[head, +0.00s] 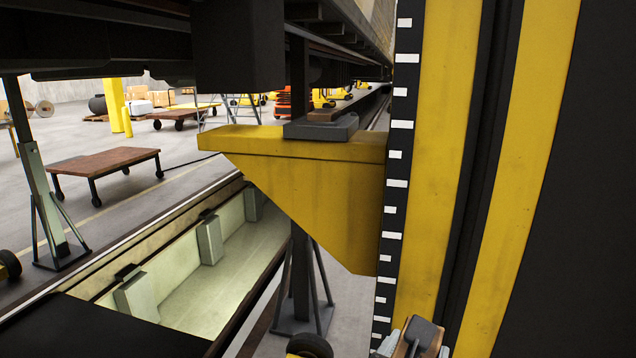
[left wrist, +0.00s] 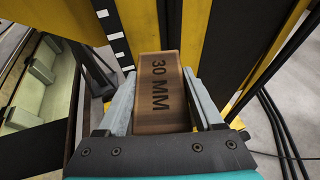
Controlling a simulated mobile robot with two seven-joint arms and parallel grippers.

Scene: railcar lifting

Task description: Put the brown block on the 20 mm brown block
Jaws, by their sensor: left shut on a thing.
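My left gripper (left wrist: 160,98) is shut on a brown block (left wrist: 161,82) marked "30 MM", which sits between its two grey fingers. In the head view the left gripper (head: 412,344) shows only at the bottom edge, in front of the yellow column, low and to the right of the yellow bracket. A thin brown block (head: 327,115) lies on the dark grey pad (head: 321,128) on top of the bracket. I cannot read any marking on it. The held block is apart from it. My right gripper is not in view.
The yellow bracket (head: 330,185) juts left from the striped yellow column (head: 432,150). The dark railcar underside (head: 120,35) hangs above. A lit pit (head: 200,270) lies below left. A support stand (head: 50,205) and a brown-topped cart (head: 105,162) stand farther left.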

